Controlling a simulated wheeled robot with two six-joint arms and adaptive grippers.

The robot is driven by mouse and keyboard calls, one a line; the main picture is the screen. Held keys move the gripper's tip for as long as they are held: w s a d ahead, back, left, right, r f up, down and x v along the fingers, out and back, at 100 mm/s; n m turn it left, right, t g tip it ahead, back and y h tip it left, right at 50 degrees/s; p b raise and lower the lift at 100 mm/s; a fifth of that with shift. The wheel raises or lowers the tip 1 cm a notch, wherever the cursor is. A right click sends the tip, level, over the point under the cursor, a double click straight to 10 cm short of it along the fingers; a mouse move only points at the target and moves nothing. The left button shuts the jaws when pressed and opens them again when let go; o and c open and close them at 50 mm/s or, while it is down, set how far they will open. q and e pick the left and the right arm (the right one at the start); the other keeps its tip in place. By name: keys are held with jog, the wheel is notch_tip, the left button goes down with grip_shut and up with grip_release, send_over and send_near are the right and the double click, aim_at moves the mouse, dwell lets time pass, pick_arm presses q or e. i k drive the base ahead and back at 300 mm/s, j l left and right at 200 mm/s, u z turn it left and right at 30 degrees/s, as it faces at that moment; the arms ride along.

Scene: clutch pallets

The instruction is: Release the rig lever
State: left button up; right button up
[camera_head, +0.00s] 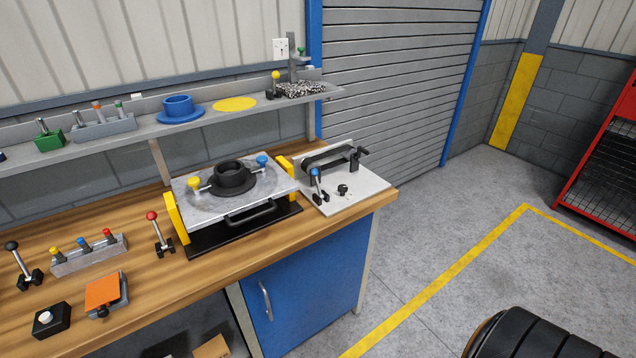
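The frame does not make plain which lever is the rig lever. A grey plate fixture (182,213) on the workbench carries a black ring-shaped part (234,177). A yellow-knobbed lever (195,184) and a blue-knobbed lever (262,161) sit on either side of the ring. A small rig (357,193) at the bench's right end has an upright blue-knobbed lever (316,182). A red-knobbed lever (158,234) stands left of the fixture, and a black-knobbed lever (21,265) stands at the far left.
The wooden workbench (180,285) also holds a block with coloured pegs (90,258), an orange-topped device (105,294) and a black button box (51,320). A shelf (150,127) above carries a blue flanged part (180,110). The grey floor right of the bench is mostly clear.

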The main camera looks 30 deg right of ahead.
aim_at(315, 172)
jog(key=l, duration=0.45)
jog(key=i+l, duration=0.15)
jog(key=l, duration=0.8)
jog(key=i+l, duration=0.15)
jog(key=l, duration=0.35)
jog(key=k+z, duration=0.05)
